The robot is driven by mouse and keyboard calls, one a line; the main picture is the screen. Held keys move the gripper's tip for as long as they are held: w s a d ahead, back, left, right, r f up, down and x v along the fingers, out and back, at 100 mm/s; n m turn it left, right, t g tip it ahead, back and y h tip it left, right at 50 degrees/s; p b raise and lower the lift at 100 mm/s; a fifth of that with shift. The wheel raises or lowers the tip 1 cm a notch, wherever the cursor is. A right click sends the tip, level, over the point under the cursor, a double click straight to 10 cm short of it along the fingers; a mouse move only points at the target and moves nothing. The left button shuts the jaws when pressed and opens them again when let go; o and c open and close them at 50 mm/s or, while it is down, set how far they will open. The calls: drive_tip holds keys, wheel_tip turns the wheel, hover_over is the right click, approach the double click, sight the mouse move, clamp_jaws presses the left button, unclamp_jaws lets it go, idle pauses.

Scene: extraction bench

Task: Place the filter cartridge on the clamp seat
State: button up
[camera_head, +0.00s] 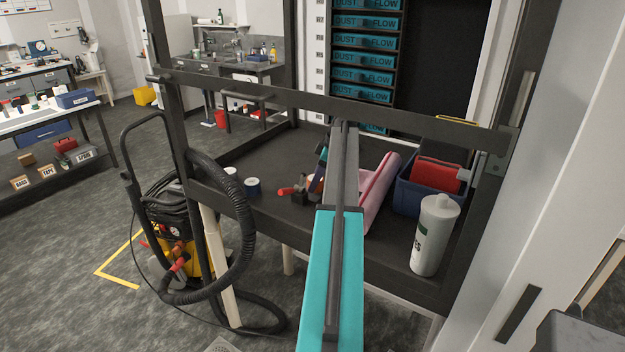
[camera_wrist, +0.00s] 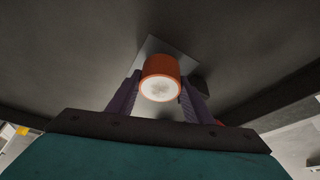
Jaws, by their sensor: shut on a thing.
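The filter cartridge (camera_wrist: 160,70) is an orange cylinder with a whitish round end facing the camera in the wrist view. My gripper (camera_wrist: 160,80) has its two purple fingers shut on its sides. Beyond the cartridge is a light grey square plate (camera_wrist: 180,52), probably the clamp seat, on a dark surface. The cartridge overlaps the plate in this view, so I cannot tell whether they touch. In the head view, a clamp with a red handle (camera_head: 286,191) is on the dark bench, left of my arm. My arm hides most of the gripper and the cartridge there.
On the bench (camera_head: 263,158), a blue bin (camera_head: 408,197) with red contents and a white bottle (camera_head: 433,235) stand right of my arm. Small white-and-blue rolls (camera_head: 252,187) are at left. A dark frame rail (camera_head: 250,92) crosses above. A vacuum hose (camera_head: 245,215) hangs at the left post.

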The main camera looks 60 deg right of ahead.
drive_tip(key=shift+w+a+r, duration=0.2)
drive_tip(key=shift+w+a, duration=0.15)
drive_tip(key=shift+w, duration=0.4)
drive_tip(key=shift+f+p, duration=0.55)
drive_tip(key=shift+f, duration=0.25)
drive_tip(key=shift+f, duration=0.15)
drive_tip(key=o, duration=0.9)
drive_tip(key=shift+b+v, duration=1.7)
drive_tip(key=shift+v, duration=4.45)
